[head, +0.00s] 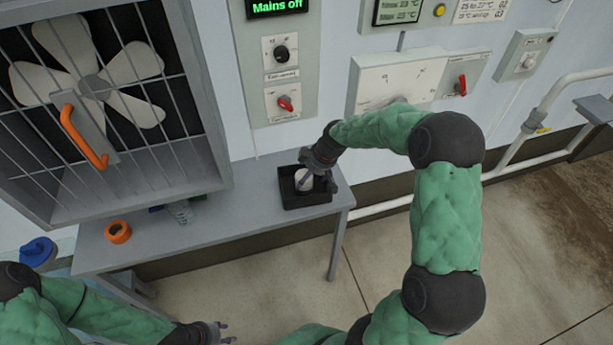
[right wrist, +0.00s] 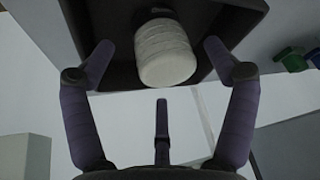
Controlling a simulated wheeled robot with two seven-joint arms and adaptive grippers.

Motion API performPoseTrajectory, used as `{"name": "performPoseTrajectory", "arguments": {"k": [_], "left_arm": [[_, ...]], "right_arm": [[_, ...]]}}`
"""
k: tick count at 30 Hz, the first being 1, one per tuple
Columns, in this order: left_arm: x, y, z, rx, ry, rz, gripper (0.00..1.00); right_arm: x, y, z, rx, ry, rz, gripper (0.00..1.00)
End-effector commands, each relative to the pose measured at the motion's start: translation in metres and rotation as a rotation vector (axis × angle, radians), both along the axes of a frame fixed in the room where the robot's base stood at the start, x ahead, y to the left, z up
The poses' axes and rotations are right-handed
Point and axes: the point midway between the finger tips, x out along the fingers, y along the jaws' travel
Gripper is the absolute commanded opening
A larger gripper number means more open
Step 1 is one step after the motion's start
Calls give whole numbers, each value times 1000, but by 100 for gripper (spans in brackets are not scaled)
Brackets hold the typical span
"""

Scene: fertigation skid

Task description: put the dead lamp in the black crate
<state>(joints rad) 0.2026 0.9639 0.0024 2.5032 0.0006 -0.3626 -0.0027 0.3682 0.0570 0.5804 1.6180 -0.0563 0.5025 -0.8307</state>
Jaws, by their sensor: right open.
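The black crate (head: 318,198) stands at the right end of the grey bench. A whitish, rounded cylinder that looks like the lamp (head: 303,178) is inside it. In the right wrist view the lamp (right wrist: 166,52) shows pale and ribbed, within the dark walls of the crate (right wrist: 108,50). My right gripper (head: 319,177) is over the crate. In the right wrist view its fingers (right wrist: 160,70) are spread, apart from the lamp on both sides. My left gripper (head: 225,331) is low in the head view, away from the bench, its small fingertips apart and empty.
A caged fan (head: 95,85) with an orange handle stands behind. Wall switch panels (head: 283,75) and a white pipe (head: 520,140) are beyond. Floor at right is clear.

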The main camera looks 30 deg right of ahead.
Motion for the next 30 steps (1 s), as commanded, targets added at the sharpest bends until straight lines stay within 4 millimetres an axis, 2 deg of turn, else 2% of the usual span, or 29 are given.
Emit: {"name": "performPoseTrajectory", "arguments": {"k": [1, 3, 12, 18, 30], "left_arm": [[0, 0, 5, 0, 0, 0, 40], [0, 0, 9, 0, 0, 0, 40], [0, 0, 20, 0, 0, 0, 40], [0, 0, 23, 0, 0, 0, 40], [0, 0, 22, 0, 0, 0, 40]], "right_arm": [[-4, -3, 14, -1, -3, -2, 86], [-8, -5, 28, -1, -4, -3, 86], [-26, -13, 73, 0, 0, 0, 86], [-32, -15, 85, 0, 1, 0, 86], [-32, -15, 86, 0, 1, 0, 86]]}}
